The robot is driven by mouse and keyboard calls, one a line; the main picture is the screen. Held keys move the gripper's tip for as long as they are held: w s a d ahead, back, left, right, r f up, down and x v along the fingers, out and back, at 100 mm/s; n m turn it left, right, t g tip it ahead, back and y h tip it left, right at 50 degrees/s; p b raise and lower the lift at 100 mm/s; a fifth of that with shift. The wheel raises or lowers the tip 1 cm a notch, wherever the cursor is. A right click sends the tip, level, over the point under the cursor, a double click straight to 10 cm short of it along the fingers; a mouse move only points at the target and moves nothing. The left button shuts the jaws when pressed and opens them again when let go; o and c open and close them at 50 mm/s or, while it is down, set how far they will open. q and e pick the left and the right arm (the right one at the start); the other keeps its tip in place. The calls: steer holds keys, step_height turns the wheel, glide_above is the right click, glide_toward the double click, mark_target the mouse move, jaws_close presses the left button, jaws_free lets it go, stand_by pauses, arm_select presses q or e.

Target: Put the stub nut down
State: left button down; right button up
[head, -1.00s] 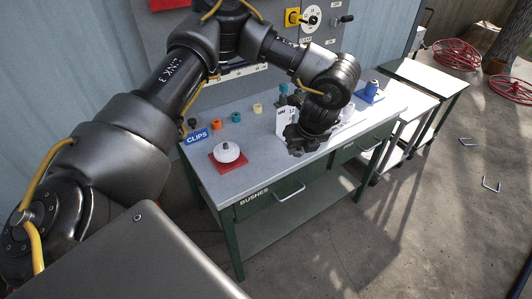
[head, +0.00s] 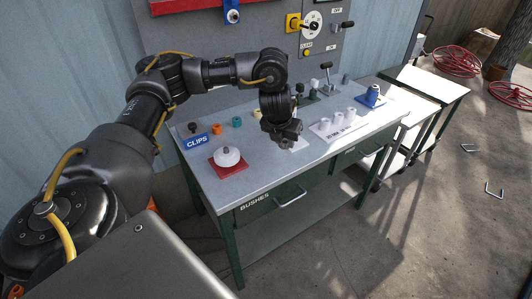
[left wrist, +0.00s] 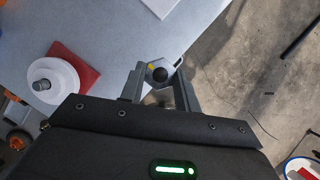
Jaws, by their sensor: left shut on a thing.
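My left gripper (head: 287,137) hangs over the front part of the workbench top. In the left wrist view its two fingers (left wrist: 160,88) are shut on a small grey hexagonal nut (left wrist: 160,72) with a dark round centre, which I take to be the stub nut. Below it in that view are the bench's front edge and the floor. Its height above the bench is hard to judge. In the head view the nut is too small and dark to tell from the gripper. My right gripper is not in view.
A white round part (head: 227,156) stands on a red plate (head: 232,169) left of the gripper. The CLIPS sign (head: 196,142) and several coloured rings are behind it.

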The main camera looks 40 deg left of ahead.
arm_select(q)
steer(key=b, duration=0.1)
glide_above(267, 155)
steer(key=s+d, duration=0.2)
step_height(267, 155, down, 6)
steer(key=shift+w+a+f, duration=0.1)
steer(key=shift+w, duration=0.05)
steer(key=shift+a+f, duration=0.55)
steer(key=shift+f, duration=0.1)
step_height(267, 155, down, 3)
steer(key=shift+w+a+f, duration=0.15)
steer(key=shift+f, duration=0.05)
steer(key=shift+f, duration=0.15)
steer(key=c, duration=1)
jaws_free()
